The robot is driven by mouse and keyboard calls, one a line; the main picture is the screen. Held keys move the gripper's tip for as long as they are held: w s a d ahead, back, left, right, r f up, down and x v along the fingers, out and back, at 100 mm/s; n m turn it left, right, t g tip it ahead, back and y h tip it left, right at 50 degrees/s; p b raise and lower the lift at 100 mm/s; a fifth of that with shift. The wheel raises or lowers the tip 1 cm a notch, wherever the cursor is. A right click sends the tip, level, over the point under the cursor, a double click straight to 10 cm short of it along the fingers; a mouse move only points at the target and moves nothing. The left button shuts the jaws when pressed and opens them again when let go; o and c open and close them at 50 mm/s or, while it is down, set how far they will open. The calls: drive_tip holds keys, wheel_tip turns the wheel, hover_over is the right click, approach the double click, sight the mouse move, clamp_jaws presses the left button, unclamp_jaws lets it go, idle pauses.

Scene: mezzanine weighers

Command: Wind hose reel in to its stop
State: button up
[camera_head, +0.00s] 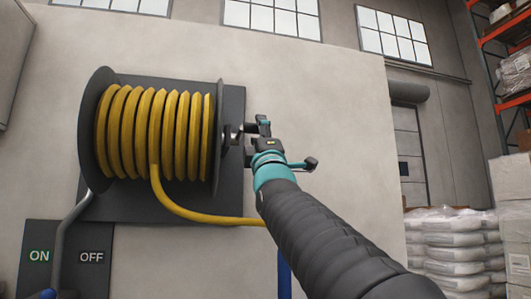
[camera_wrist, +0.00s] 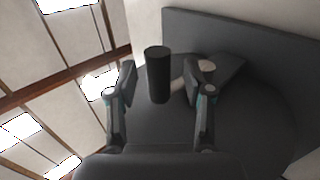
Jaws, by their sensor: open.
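The hose reel (camera_head: 158,135) is mounted on a wall plate, with several turns of yellow hose (camera_head: 172,130) on its drum. A loose length of hose runs from the drum down to the right, behind my arm. My gripper (camera_head: 256,135) is at the reel's right side, by the hub. In the wrist view, my gripper (camera_wrist: 160,85) is open. A dark cylindrical crank handle (camera_wrist: 157,75) appears between the fingers, with gaps showing on both sides. The crank arm (camera_wrist: 180,84) is partly hidden behind the right finger. The dark reel flange (camera_wrist: 250,125) lies behind.
A dark backing plate (camera_head: 232,180) is on the pale wall. An ON/OFF panel (camera_head: 66,258) and a grey pipe (camera_head: 66,225) are at lower left. Wrapped sacks (camera_head: 450,245) and orange racking (camera_head: 492,60) stand at right, away from the reel.

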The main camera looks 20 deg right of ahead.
drive_tip(key=v, duration=1)
drive_tip(key=shift+s+f, duration=0.1)
